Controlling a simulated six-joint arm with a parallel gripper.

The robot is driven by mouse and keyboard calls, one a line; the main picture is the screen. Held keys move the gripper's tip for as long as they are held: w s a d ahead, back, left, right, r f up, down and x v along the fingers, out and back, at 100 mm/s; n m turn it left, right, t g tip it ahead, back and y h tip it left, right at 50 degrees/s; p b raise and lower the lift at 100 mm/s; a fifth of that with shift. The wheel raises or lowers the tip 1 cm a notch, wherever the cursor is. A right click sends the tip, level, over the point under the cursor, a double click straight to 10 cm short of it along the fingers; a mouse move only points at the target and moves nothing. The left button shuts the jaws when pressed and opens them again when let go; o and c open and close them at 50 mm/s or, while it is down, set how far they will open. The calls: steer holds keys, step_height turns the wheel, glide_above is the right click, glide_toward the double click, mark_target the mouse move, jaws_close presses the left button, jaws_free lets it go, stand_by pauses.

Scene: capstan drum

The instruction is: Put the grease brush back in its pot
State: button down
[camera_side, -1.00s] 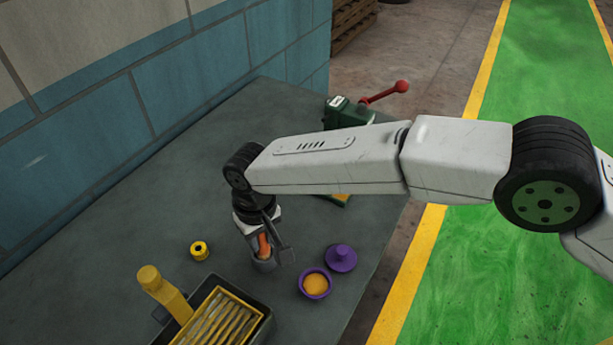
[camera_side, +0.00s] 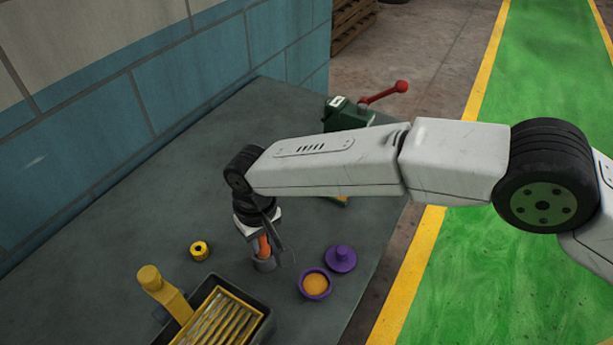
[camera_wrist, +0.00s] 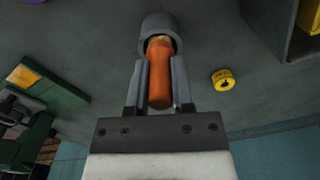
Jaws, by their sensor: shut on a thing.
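The grease brush shows as an orange handle (camera_wrist: 159,76), also in the side view (camera_side: 264,246). My gripper (camera_wrist: 160,64) is shut on the handle, with one finger on each side. The handle's far end is inside the mouth of a grey cylindrical pot (camera_wrist: 158,20), which also shows in the side view (camera_side: 266,265). The bristles are hidden. My gripper is just above this pot in the side view. A purple pot (camera_side: 315,285) with orange-yellow contents stands to its right, open.
A purple lid (camera_side: 341,258) lies beside the purple pot. A yellow ring-shaped piece (camera_side: 199,250) is to the left. A dark tray with a yellow ribbed insert (camera_side: 220,320) stands at the front. A green device with a red-knobbed lever (camera_side: 348,113) is at the back.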

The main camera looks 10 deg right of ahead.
steer(key=shift+f, duration=0.7)
stand_by(1.2)
steer(key=shift+c, duration=2)
jaws_free()
steer(key=shift+r, duration=0.1)
steer(key=shift+r, duration=3.8)
